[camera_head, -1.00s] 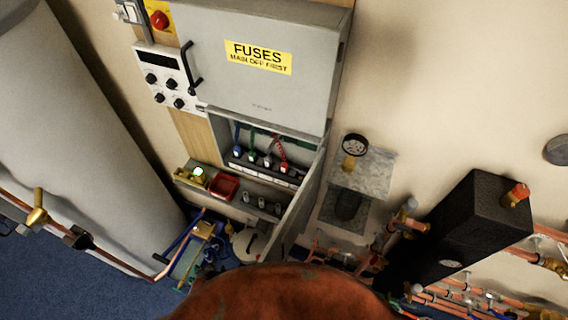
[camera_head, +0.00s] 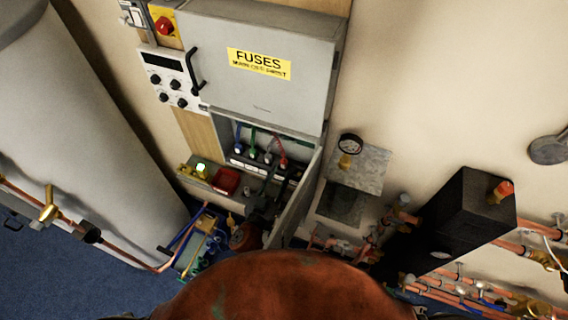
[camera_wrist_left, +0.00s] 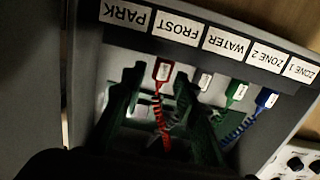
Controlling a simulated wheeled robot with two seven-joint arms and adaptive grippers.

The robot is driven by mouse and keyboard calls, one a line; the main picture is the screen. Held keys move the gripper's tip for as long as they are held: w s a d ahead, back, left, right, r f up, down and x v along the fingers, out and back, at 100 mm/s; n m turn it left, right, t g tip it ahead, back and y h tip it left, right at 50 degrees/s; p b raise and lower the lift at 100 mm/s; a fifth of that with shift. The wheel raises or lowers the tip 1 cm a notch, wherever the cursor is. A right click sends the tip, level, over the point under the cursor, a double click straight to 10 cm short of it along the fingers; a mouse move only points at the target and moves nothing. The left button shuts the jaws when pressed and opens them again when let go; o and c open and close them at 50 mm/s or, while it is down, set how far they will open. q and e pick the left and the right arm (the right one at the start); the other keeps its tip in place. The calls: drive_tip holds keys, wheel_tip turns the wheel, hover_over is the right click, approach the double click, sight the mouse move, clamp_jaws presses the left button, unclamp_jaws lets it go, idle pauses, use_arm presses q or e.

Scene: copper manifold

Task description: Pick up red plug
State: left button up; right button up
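The red plug (camera_wrist_left: 163,72) sits in the row under the label strip, by the FROST label, with a coiled red cord hanging from it. In the head view it is the right-most of the coloured plugs (camera_head: 283,161) inside the grey cabinet. My left gripper (camera_wrist_left: 160,75) is open, its two dark fingers on either side of the red plug in the wrist view. I cannot tell whether either finger touches the plug. In the head view the left gripper (camera_head: 266,187) is a dark shape just below the plugs. My right gripper is not in view.
White, green (camera_wrist_left: 237,93) and blue (camera_wrist_left: 266,99) plugs stand beside the red one. The grey FUSES cover (camera_head: 262,85) is above, and an open panel (camera_head: 296,207) borders the bay on the right. A red tray (camera_head: 226,181) lies left of the gripper.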

sight(283, 166)
use_arm(q)
drive_tip(key=x, duration=0.5)
drive_tip(key=shift+w+a+f, duration=0.1)
drive_tip(key=shift+w+f, duration=0.05)
drive_tip(key=shift+w, duration=0.3)
drive_tip(key=shift+s, duration=0.1)
drive_tip(key=shift+c, duration=0.6)
clamp_jaws()
